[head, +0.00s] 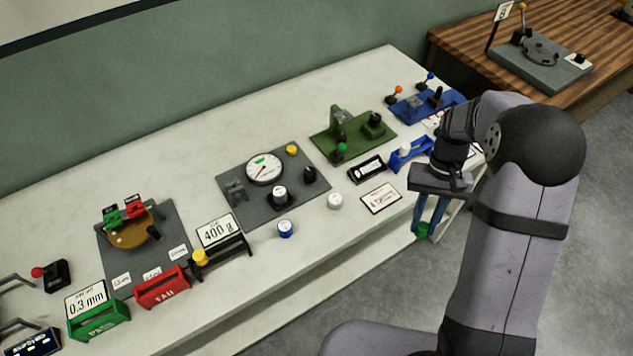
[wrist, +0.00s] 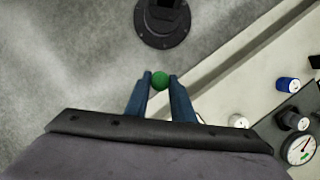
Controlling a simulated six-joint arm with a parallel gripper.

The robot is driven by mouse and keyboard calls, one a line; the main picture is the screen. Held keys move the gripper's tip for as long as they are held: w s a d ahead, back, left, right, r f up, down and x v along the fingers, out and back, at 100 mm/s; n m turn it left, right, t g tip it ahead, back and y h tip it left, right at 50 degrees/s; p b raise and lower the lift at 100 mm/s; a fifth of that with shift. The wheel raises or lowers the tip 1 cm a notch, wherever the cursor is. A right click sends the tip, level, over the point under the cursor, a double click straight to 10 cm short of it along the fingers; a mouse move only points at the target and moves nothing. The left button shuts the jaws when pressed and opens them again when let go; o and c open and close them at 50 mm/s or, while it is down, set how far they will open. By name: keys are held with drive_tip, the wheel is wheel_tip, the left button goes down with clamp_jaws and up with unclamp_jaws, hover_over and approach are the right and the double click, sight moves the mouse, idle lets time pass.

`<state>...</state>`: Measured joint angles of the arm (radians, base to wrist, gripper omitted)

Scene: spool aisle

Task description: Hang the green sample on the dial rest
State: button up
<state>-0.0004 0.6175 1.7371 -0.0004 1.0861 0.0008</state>
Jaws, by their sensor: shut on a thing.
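The green sample (head: 422,230) is a small green piece held between the blue fingers of my gripper (head: 427,215), out past the front edge of the bench. In the wrist view the green sample (wrist: 160,80) sits between the fingertips of my gripper (wrist: 160,86), which is shut on it. The round white dial (head: 264,168) stands on a grey plate (head: 270,207) on the bench, left of my gripper. A small grey block (head: 235,191) and dark knobs are on that plate; I cannot tell which part is the rest. The dial (wrist: 301,150) also shows in the wrist view.
A blue-and-white piece (head: 285,228) and a white piece (head: 335,201) stand before the dial plate. A black rack (head: 230,252) with a yellow piece is to its left. A green fixture (head: 352,135) and a blue fixture (head: 425,104) stand behind, nearer my arm.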

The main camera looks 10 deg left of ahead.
drive_tip(key=shift+a+r, duration=0.15)
drive_tip(key=shift+a, duration=0.35)
drive_tip(key=s+a+r+n+h+p, duration=0.1)
drive_tip(key=s+a+n+p, duration=0.25)
drive_tip(key=a, duration=1.45)
drive_tip(key=s+a+n+p, duration=0.2)
drive_tip(key=a+p, duration=0.2)
drive_tip(key=a, duration=1.5)
drive_tip(key=w+a+r+m+t+y, duration=0.2)
drive_tip(key=w+a+r+m, duration=0.1)
drive_tip(key=m, duration=1.1)
drive_tip(key=w+a+r+m+t+y, duration=0.2)
drive_tip(key=a+m, duration=0.6)
drive_tip(key=m, duration=0.7)
drive_tip(key=w+r+t, duration=0.1)
drive_tip(key=w+r, duration=0.1)
drive_tip(key=w, duration=0.1)
drive_tip(key=shift+w, duration=0.3)
drive_tip(key=shift+m, duration=0.25)
